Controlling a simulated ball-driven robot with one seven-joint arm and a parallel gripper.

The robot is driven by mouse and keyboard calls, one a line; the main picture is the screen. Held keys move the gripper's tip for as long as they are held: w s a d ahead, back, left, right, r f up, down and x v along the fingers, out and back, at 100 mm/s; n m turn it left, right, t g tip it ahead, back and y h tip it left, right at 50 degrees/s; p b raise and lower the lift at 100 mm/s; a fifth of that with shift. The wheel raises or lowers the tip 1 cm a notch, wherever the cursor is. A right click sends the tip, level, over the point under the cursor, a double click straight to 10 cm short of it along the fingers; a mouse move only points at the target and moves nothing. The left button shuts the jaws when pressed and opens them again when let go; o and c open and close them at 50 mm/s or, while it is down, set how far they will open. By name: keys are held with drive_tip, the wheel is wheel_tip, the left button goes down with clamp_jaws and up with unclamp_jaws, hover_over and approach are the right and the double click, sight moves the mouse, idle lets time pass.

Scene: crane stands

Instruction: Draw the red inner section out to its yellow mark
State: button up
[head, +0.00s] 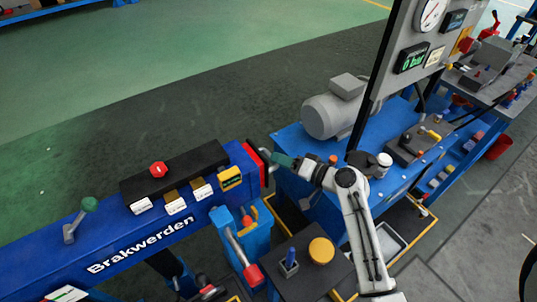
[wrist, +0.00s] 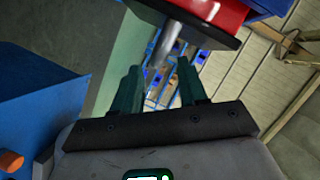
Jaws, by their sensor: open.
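The red inner section (head: 254,158) shows only as a short end at the right end of the blue outer boom (head: 140,235) marked "Brakwerden". In the wrist view the red section (wrist: 222,10) is at the top, with a dark end plate (wrist: 190,25) and a grey metal bar (wrist: 168,42) reaching down from it. My gripper (head: 274,158) is just right of this end. In the wrist view my gripper (wrist: 158,66) has its green fingers apart, with the bar's lower end near the gap between their tips. I cannot tell whether they touch. No yellow mark shows on the red section.
A blue bench with a grey motor (head: 332,115) stands behind and right of my gripper. A gauge panel (head: 425,40) rises beside it. A red knob (head: 158,169), a green-knobbed lever (head: 80,215) and a yellow label (head: 230,179) are on the boom. Green floor lies open behind.

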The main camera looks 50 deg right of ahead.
sight(270, 154)
drive_tip(key=shift+x, duration=2.65)
drive_tip(key=shift+c, duration=0.2)
clamp_jaws()
drive_tip(key=shift+s, duration=0.1)
